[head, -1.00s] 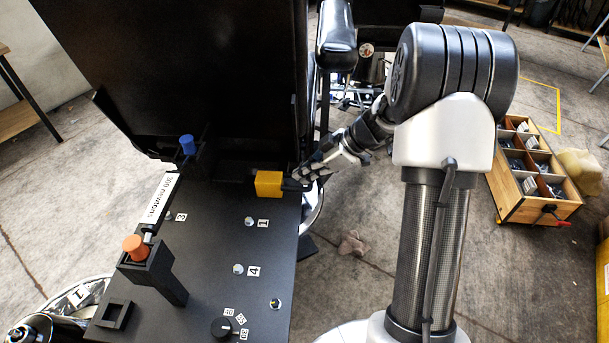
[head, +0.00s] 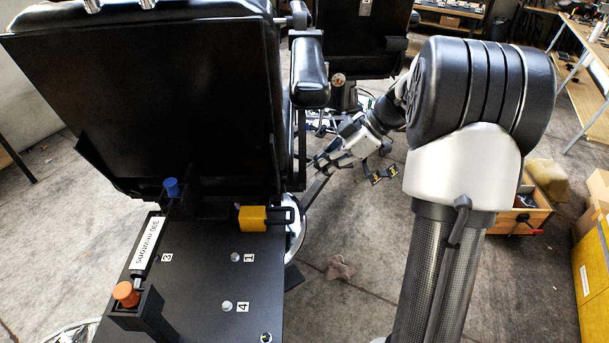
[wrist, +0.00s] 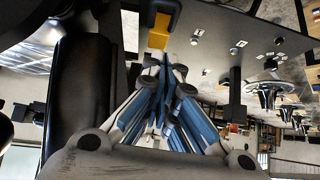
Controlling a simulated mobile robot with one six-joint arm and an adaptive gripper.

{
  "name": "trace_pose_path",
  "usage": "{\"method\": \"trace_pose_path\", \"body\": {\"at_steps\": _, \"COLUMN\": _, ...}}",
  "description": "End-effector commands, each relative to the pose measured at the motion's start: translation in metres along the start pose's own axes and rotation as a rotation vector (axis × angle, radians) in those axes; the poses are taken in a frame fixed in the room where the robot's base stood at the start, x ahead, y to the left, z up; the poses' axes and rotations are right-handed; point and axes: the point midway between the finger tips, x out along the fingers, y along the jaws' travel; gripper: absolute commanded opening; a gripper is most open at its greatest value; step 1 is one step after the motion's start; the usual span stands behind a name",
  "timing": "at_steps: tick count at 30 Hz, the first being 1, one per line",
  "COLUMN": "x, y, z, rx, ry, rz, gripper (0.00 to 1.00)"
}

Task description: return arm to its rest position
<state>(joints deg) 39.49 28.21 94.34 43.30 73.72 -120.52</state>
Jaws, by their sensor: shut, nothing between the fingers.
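My gripper (head: 318,164) is in the middle of the head view, right of the black chair back and below the armrest. Its fingers point down and left, and it is empty. In the wrist view its blue-padded fingers (wrist: 163,75) come together at the tips. A yellow block (head: 253,218) sits on the right edge of the black panel (head: 205,270), with a black part on its right side. The gripper is up and right of this block, apart from it. The yellow piece also shows at the top of the wrist view (wrist: 160,28).
The black chair back (head: 150,100) and its armrest (head: 309,72) stand close left of my gripper. The panel carries a blue knob (head: 171,188) and an orange knob (head: 125,293). A second chair (head: 365,40) stands behind. Open floor lies right of the panel, with a wooden box (head: 525,213) beyond.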

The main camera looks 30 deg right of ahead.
Motion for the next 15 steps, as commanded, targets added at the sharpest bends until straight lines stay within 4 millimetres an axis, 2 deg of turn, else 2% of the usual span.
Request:
{"method": "trace_pose_path", "body": {"at_steps": 1, "x": -0.0078, "y": 0.0004, "z": -0.0004, "rx": 0.001, "ry": 0.000, "rz": 0.002, "gripper": 0.00}}
{"method": "trace_pose_path", "body": {"at_steps": 5, "x": -0.0155, "y": 0.0000, "z": -0.0001, "rx": 0.000, "ry": 0.000, "rz": 0.001, "gripper": 0.00}}
{"method": "trace_pose_path", "body": {"at_steps": 15, "x": -0.0168, "y": -0.0002, "z": 0.0002, "rx": 0.000, "ry": 0.001, "rz": 0.000, "gripper": 0.00}}
